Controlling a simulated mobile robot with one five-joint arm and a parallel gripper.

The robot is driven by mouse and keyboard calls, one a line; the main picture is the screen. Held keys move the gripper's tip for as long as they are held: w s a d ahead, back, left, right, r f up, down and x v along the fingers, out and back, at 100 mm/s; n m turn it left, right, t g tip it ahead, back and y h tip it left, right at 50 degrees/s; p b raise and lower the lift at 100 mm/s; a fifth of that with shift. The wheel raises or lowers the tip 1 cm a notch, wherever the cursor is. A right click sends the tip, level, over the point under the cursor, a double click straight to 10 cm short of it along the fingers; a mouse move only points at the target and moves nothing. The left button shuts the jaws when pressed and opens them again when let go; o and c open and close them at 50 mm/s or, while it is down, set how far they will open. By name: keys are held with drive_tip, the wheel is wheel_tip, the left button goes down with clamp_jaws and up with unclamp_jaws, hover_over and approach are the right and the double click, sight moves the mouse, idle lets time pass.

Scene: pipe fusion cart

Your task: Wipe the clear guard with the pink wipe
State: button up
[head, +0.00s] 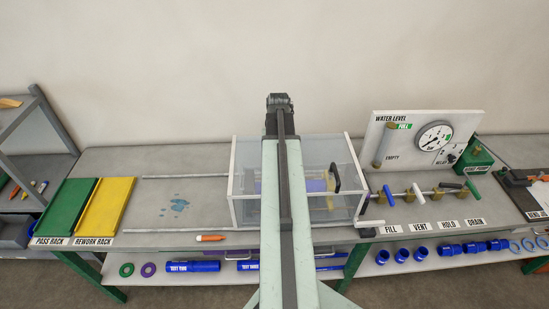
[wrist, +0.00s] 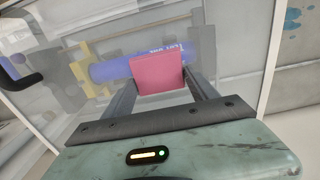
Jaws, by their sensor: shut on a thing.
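The clear guard (head: 340,160) is a see-through box with a white frame on the bench, in the middle of the head view. A blue pipe and yellow clamps show through it. In the wrist view the guard (wrist: 225,45) fills most of the picture. The pink wipe (wrist: 157,74) is between the two fingers of my gripper (wrist: 155,85), which is shut on it. The wipe is in front of the guard's panel; I cannot tell whether it touches. In the head view my arm hides the gripper and the wipe.
A black handle (head: 335,177) sits on the guard's right side. To its right are a gauge panel (head: 425,135) and several valves (head: 438,193). Left are a yellow rack (head: 105,205), a green rack (head: 65,206), a blue wet patch (head: 180,205) and an orange marker (head: 210,238).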

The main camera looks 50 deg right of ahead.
drive_tip(key=shift+s+d, duration=0.95)
drive_tip(key=shift+s, duration=0.2)
drive_tip(key=shift+s+d, duration=0.9)
drive_tip(key=shift+s, duration=0.25)
wheel_tip(320, 180, up, 6)
drive_tip(key=p, duration=0.6)
drive_tip(key=shift+r, duration=0.1)
